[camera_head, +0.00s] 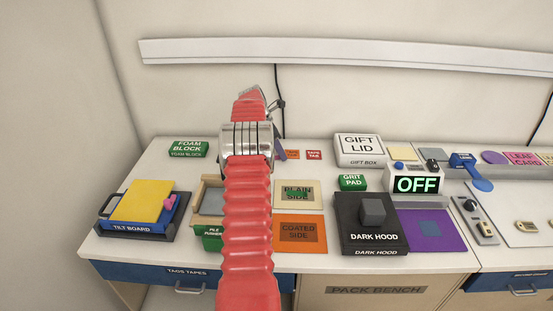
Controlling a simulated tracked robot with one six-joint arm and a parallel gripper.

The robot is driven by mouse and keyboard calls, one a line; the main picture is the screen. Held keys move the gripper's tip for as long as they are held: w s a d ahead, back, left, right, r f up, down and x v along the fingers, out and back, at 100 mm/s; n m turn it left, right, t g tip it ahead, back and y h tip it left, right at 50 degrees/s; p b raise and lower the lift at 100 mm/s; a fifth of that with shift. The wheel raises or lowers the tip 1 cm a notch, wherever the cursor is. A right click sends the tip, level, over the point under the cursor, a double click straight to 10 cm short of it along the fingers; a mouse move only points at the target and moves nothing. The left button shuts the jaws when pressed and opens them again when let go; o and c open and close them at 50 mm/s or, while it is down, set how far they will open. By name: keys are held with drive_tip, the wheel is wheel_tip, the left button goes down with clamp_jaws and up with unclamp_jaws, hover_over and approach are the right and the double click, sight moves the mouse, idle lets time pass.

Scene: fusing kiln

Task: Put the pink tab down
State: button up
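My gripper (268,101) is at the arm's far end, above the back of the bench and well away from the pink piece. Its fingers are too small and too covered to read, and I see nothing clearly held.
The dark hood (356,237) stands right of centre, before the grit pad (353,182) and gift lid (361,145). My arm partly covers a wooden tray (196,191). A foam block (188,148) lies back left, with bare bench around it.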

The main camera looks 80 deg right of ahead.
clamp_jaws()
drive_tip(key=shift+r, duration=0.1)
idle(0.3)
wheel_tip(320, 180, up, 10)
idle(0.5)
idle(0.4)
